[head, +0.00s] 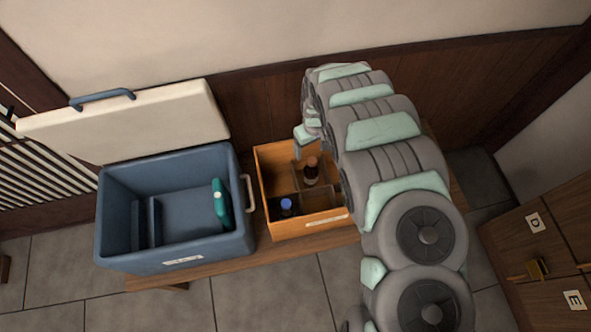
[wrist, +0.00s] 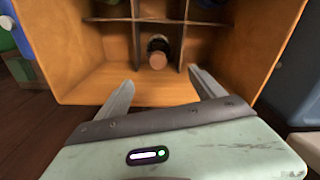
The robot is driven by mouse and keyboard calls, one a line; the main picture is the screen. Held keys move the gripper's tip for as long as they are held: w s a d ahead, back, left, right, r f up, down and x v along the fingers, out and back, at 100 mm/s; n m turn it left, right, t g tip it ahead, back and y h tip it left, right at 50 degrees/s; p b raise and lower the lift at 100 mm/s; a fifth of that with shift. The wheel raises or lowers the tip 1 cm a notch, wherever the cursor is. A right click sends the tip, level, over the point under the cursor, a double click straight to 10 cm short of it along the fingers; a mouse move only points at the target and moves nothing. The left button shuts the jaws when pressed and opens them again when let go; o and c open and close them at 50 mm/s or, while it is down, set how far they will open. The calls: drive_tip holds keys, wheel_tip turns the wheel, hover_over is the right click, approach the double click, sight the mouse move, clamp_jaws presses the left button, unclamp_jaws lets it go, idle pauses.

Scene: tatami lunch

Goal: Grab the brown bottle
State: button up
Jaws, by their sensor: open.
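The brown bottle (head: 311,173), dark with a reddish-brown cap, stands in a divided orange wooden crate (head: 321,222). In the wrist view the bottle (wrist: 158,58) is seen from above, near the dividers, its cap toward me. My gripper (wrist: 160,78) is open and empty, its two fingers apart on either side of the bottle's line and short of it. In the head view my gripper (head: 299,150) is over the back of the crate, partly hidden by my arm. My arm also hides the crate's right side.
A dark bottle with a blue cap (head: 287,206) stands in a front compartment of the crate. A blue cooler (head: 240,235) with its cream lid (head: 125,122) open stands to the left, with a teal item (head: 220,204) inside. Both rest on a wooden bench (head: 150,282).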

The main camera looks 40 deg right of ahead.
sight(314, 162)
drive_tip(key=shift+s+a+f+g+b, duration=0.15)
drive_tip(key=shift+s+f+b, duration=0.15)
drive_tip(key=shift+f, duration=0.15)
drive_tip(key=shift+s+d+f+g+b, duration=0.15)
drive_tip(key=shift+s+f, duration=0.15)
drive_tip(key=shift+f, duration=0.15)
drive_tip(key=f, duration=0.1)
drive_tip(key=f+b, duration=0.1)
drive_tip(key=f, duration=0.2)
drive_tip(key=shift+s+a+f, duration=0.1)
drive_tip(key=shift+s+f, duration=0.15)
drive_tip(key=shift+f, duration=0.1)
wheel_tip(314, 162, down, 6)
drive_tip(key=b, duration=0.3)
drive_tip(key=shift+w+r, duration=0.1)
drive_tip(key=shift+r, duration=0.05)
drive_tip(key=shift+w+r, duration=0.1)
drive_tip(key=shift+r, duration=0.05)
drive_tip(key=shift+c, duration=0.5)
clamp_jaws()
